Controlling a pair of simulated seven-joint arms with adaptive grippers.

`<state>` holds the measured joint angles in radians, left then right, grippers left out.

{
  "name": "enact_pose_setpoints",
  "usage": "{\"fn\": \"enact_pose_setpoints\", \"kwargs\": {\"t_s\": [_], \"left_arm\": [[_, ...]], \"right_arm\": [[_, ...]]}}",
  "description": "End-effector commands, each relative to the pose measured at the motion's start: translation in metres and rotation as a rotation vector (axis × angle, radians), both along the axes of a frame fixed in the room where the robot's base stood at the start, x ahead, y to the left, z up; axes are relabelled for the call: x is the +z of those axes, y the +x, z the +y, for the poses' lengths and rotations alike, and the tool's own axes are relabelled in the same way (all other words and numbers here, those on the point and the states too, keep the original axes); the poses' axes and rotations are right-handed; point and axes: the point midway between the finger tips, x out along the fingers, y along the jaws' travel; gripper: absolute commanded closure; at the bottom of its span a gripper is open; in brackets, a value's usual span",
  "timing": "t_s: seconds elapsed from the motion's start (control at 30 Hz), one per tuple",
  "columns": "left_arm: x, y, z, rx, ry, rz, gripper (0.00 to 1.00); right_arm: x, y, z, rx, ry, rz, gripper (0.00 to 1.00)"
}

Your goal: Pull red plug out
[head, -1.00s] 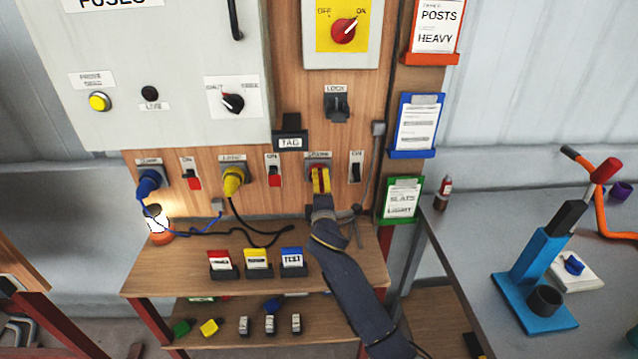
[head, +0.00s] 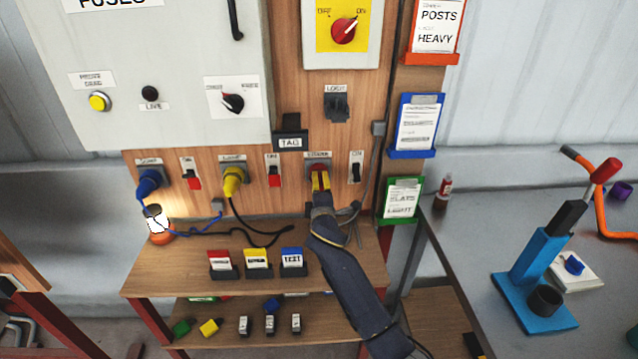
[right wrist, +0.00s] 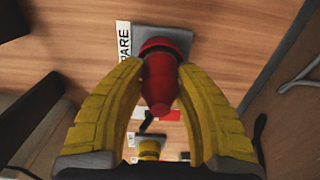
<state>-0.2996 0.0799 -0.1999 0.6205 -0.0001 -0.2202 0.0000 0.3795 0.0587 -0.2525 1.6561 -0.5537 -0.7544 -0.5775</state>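The red plug (right wrist: 160,80) sits at the grey socket plate (right wrist: 185,42) labelled SPARE, end toward my right wrist camera. In the head view the red plug (head: 319,168) shows above my right gripper's fingers. My right gripper (head: 321,181) has yellow fingers; in the right wrist view its fingertips (right wrist: 162,72) lie against both sides of the plug and appear shut on it. The gripper hides part of the plug in the head view. How deep the plug sits in the socket I cannot tell. My left gripper is not in view.
A yellow plug (head: 233,181) and a blue plug (head: 150,181) sit in sockets to the left. A black switch (head: 356,172) is close on the right. A wooden shelf (head: 185,270) with tag holders lies below. A green card holder (head: 401,199) hangs at right.

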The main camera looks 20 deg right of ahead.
Motion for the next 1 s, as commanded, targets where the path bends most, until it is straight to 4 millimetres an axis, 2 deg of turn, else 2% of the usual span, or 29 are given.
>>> {"fn": "enact_pose_setpoints", "kwargs": {"t_s": [0.03,0.2,0.23,1.0], "left_arm": [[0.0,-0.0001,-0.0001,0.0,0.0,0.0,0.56],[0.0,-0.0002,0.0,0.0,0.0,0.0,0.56],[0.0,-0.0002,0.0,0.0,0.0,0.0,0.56],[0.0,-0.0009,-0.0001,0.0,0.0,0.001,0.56]], "right_arm": [[0.0,-0.0001,0.0,0.0,0.0,0.0,0.79],[0.0,0.0,0.0,0.0,0.0,0.0,0.99],[0.0,0.0,0.0,0.0,0.0,0.0,1.0],[0.0001,-0.0037,0.0009,0.0,0.0,0.0,1.0]]}}
